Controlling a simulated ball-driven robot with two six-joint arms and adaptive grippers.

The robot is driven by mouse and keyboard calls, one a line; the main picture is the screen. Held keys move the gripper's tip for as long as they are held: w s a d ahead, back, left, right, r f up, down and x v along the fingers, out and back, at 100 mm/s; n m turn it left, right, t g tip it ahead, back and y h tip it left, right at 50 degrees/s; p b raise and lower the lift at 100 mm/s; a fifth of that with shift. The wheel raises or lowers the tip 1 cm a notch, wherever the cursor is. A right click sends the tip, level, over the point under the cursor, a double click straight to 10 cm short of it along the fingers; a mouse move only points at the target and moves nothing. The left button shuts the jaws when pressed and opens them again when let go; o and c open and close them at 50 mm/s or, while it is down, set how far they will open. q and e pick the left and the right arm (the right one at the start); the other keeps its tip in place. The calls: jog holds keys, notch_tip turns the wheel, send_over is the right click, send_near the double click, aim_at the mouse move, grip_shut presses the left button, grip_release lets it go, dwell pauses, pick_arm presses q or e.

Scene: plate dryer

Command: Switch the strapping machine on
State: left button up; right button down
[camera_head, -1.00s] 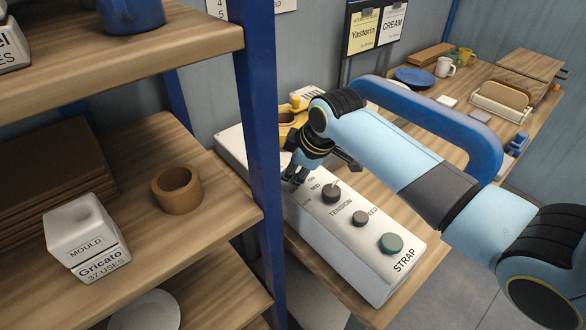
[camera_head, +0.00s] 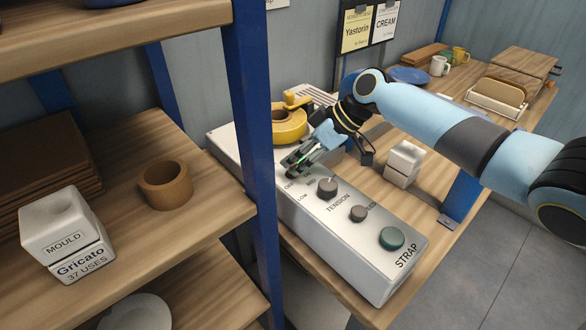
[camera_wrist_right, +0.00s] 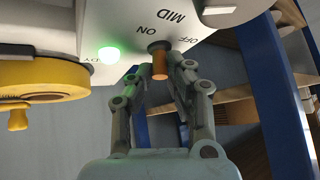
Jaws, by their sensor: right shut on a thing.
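The strapping machine is a long white box (camera_head: 385,271) with a sloped panel, marked STRAP, on the wooden bench. In the right wrist view, an orange-brown toggle lever (camera_wrist_right: 160,64) stands by the ON and OFF marks, and a green lamp (camera_wrist_right: 110,54) is lit. My right gripper (camera_head: 288,166) is at the panel's far end, its fingers closed at the lever; it also shows in the right wrist view (camera_wrist_right: 165,68). My left gripper is out of view.
A yellow strap reel (camera_head: 289,127) sits behind the panel. A blue shelf post (camera_head: 252,150) stands close left of the machine. Shelves at left hold a white mould (camera_head: 58,222) and a brown ring (camera_head: 165,185). A white block (camera_head: 404,163) lies on the bench beyond.

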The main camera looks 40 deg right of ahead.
jog(key=shift+d+f+m+y+b, duration=0.2)
jog(key=shift+y+b, duration=0.3)
jog(key=shift+b, duration=0.25)
jog(key=shift+d+f+m+y+b, duration=0.1)
jog(key=shift+d+y+b, duration=0.1)
jog(key=shift+y+b, duration=0.45)
jog(key=shift+r, duration=0.1)
jog(key=c, duration=1.3)
grip_release()
jog(key=shift+d+r, duration=0.15)
jog(key=v, duration=1.1)
jog(key=shift+s+d+r, duration=0.1)
jog(key=shift+s+r, duration=0.15)
jog(key=shift+s, duration=0.05)
